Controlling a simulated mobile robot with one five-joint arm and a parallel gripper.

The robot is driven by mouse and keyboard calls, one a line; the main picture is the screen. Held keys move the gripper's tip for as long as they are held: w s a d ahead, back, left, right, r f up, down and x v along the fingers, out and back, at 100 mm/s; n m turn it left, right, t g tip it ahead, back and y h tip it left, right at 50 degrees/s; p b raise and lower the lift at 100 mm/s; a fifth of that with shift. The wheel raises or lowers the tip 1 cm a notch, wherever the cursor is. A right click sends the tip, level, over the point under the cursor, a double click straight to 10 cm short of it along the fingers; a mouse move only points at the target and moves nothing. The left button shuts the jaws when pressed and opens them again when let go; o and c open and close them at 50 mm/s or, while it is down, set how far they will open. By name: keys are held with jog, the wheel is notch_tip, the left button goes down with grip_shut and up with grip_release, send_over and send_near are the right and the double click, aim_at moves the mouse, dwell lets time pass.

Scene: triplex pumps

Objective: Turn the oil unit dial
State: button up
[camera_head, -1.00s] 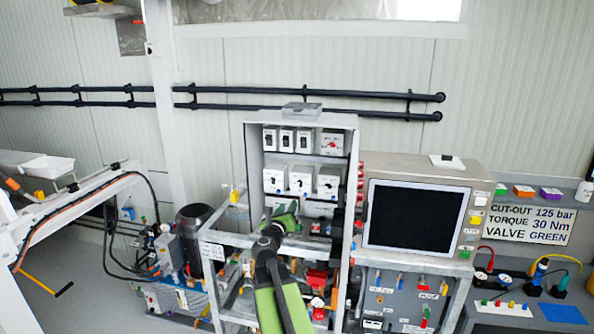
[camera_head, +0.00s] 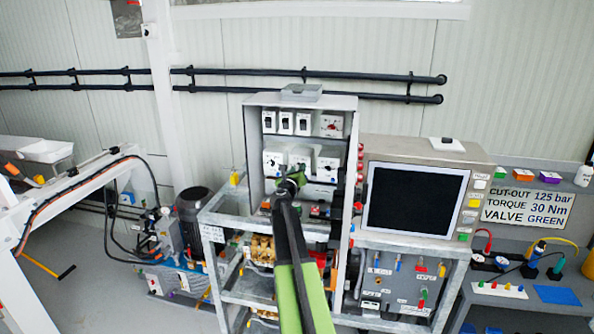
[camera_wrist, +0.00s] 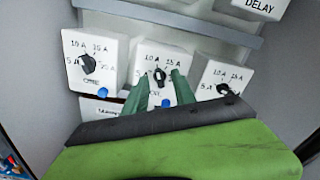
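Three white boxes with black dials and current marks stand in a row in the wrist view: a left dial (camera_wrist: 88,63), a middle dial (camera_wrist: 160,75) and a right dial (camera_wrist: 224,89). I cannot read which is labelled oil unit. The middle dial's pointer is about upright. My gripper (camera_wrist: 159,73) is open, its green fingertips on either side of the middle dial; contact is not clear. In the head view my gripper (camera_head: 298,178) is in front of the middle box (camera_head: 299,157) and hides its lower part.
The boxes sit in an open grey cabinet (camera_head: 351,115) with switches (camera_head: 286,122) above. A DELAY box (camera_wrist: 262,6) is above right in the wrist view. A black-screened monitor (camera_head: 415,200) stands right of the cabinet. A metal frame (camera_head: 222,219) is below left.

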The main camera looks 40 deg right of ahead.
jog(key=shift+w+d, duration=0.15)
jog(key=shift+d, duration=0.15)
grip_shut()
